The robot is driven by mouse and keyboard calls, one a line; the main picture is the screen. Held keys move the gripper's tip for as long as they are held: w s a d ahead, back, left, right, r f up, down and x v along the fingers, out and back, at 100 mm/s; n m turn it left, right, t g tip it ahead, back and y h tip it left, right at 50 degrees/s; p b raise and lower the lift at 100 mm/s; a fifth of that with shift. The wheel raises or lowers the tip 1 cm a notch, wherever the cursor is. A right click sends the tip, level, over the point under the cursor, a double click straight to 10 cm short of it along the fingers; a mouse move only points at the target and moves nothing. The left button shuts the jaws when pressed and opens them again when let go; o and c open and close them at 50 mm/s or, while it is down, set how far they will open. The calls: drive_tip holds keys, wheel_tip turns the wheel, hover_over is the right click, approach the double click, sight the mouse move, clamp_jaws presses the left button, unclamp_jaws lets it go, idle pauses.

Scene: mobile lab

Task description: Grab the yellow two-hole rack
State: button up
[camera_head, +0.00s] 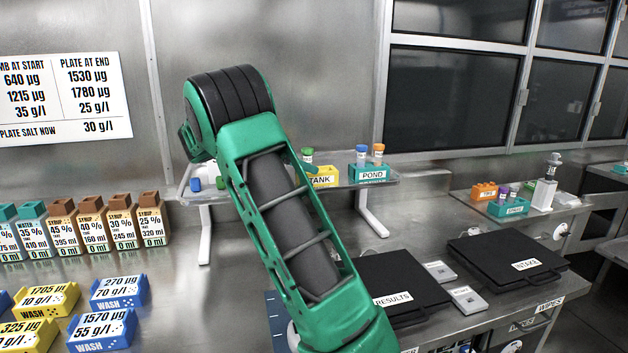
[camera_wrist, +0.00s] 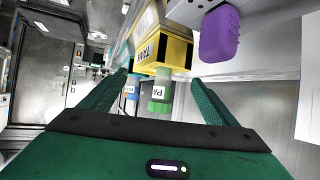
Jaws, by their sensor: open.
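The yellow rack (camera_head: 326,177), labelled TANK, stands on the raised steel shelf, partly hidden behind my arm in the head view. A green-capped tube (camera_head: 308,157) stands in it. In the wrist view, the yellow rack (camera_wrist: 171,53) appears upside down beyond the fingertips, with the green-capped tube (camera_wrist: 160,92) reaching into the space between the fingers. My gripper (camera_wrist: 158,80) is open and empty, its fingers on either side of the tube and not closed on the rack. The gripper is hidden in the head view. I cannot see the rack's second hole.
A teal rack (camera_head: 370,174) labelled POND, with blue-capped and orange-capped tubes, stands right of the yellow rack. A purple object (camera_wrist: 220,34) is close on the other side in the wrist view. The shelf (camera_head: 395,181) stands on white legs. Black cases (camera_head: 508,262) lie lower right.

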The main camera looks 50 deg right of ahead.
sight(317, 177)
drive_tip(key=x, duration=0.5)
drive_tip(key=shift+s+d, duration=0.1)
drive_tip(key=shift+s, duration=0.1)
drive_tip(key=c, duration=1.5)
